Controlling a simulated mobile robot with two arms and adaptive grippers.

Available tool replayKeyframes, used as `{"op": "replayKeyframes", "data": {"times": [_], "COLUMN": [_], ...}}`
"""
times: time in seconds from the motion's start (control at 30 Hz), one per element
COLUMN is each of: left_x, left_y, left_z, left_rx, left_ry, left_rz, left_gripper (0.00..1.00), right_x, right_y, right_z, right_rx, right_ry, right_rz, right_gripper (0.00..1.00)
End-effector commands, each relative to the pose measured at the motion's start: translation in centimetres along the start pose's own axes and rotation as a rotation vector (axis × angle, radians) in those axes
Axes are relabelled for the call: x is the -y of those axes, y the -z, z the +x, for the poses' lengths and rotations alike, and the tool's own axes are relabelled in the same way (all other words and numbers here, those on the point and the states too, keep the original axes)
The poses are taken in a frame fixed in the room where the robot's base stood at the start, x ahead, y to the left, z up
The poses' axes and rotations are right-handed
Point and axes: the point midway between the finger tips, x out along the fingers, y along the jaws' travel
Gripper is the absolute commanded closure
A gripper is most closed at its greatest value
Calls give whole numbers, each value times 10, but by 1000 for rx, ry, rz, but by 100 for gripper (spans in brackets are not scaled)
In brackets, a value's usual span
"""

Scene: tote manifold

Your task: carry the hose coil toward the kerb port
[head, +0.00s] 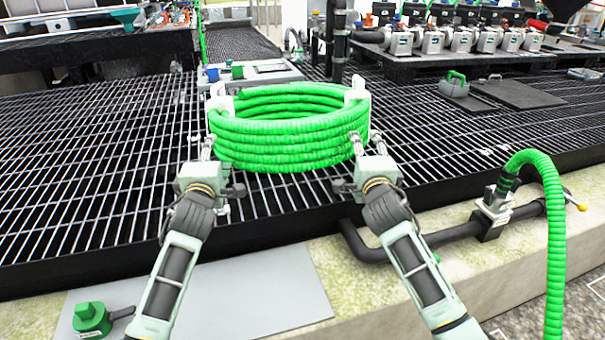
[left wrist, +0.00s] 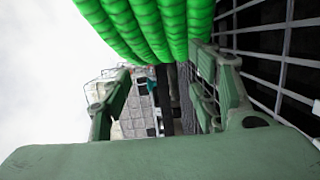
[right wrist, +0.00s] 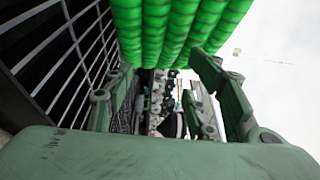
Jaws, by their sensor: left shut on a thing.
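The hose coil (head: 290,130) is a stack of bright green ribbed loops with white pieces at its left and right sides. It is upright and level over the grating, between my two grippers. My left gripper (head: 207,147) is shut on the coil's left side; in the left wrist view the loops (left wrist: 150,25) are beyond its fingers. My right gripper (head: 366,145) is at the coil's right side; whether its fingers grip cannot be told. On the pale kerb (head: 440,260), a dark pipe carries a metal fitting (head: 492,212). Which part is the kerb port is unclear.
A green hose (head: 553,220) arches from the fitting. A green cap-like piece (head: 92,319) and a grey plate (head: 250,290) lie at front left. A green-handled block (head: 454,84) and a dark plate lie at right. The grating (head: 90,150) left of the coil is clear.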

Motion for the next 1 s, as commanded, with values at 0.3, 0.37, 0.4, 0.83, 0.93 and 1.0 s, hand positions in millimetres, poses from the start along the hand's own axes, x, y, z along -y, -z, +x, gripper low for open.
{"op": "replayKeyframes", "data": {"times": [0.3, 0.37, 0.4, 0.83, 0.93, 1.0], "left_x": [-8, -8, -9, -6, -5, -4], "left_y": [-24, -22, -21, 18, 25, 28], "left_z": [-3, -3, -3, -1, -1, -1], "left_rx": [45, 45, 45, 38, 36, 35], "left_ry": [-21, -21, -22, -16, -13, -11], "left_rz": [-25, -25, -24, -16, -15, -15], "left_gripper": [53, 53, 53, 53, 53, 49], "right_x": [-5, -5, -5, -2, -2, -2], "right_y": [-23, -22, -20, 18, 25, 28], "right_z": [-4, -4, -4, -2, -2, -2], "right_rx": [43, 43, 43, 36, 34, 33], "right_ry": [-2, -2, -1, 1, -1, -1], "right_rz": [1, 0, -1, -2, -1, -1], "right_gripper": [53, 53, 53, 53, 53, 53]}}
